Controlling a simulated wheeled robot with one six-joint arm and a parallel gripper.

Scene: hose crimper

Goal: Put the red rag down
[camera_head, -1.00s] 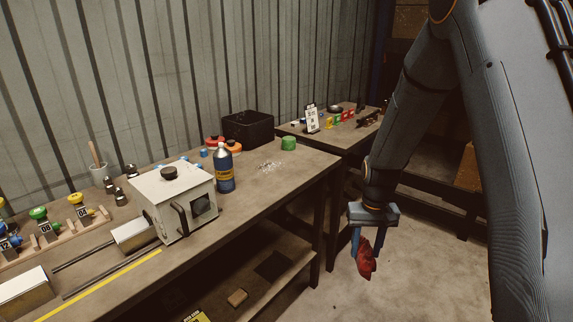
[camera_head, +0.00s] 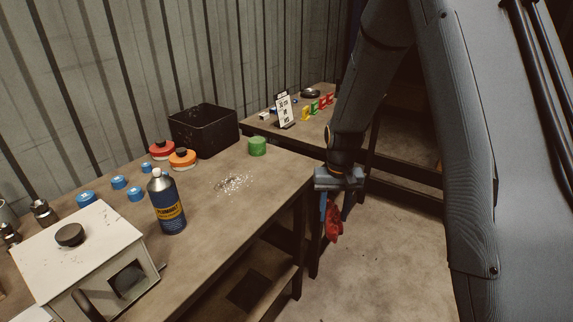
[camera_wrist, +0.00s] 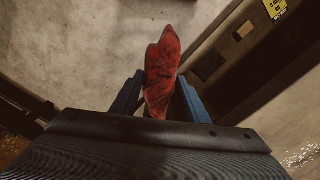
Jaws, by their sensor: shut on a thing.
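The red rag (camera_head: 333,224) hangs from my gripper (camera_head: 331,207), just off the right end of the near workbench and above the concrete floor. In the wrist view the rag (camera_wrist: 161,70) stands out between the two blue fingers of my gripper (camera_wrist: 158,97). The gripper is shut on it. The rag looks crumpled, with dark marks. It touches neither the bench nor the floor in these views.
The near workbench (camera_head: 215,215) carries a blue bottle (camera_head: 168,205), a green lid-like piece (camera_head: 257,146), a black bin (camera_head: 204,131), shiny bits (camera_head: 234,184) and a white machine (camera_head: 85,258). A second bench with a sign (camera_head: 284,110) stands behind. Bare floor (camera_head: 390,260) lies right.

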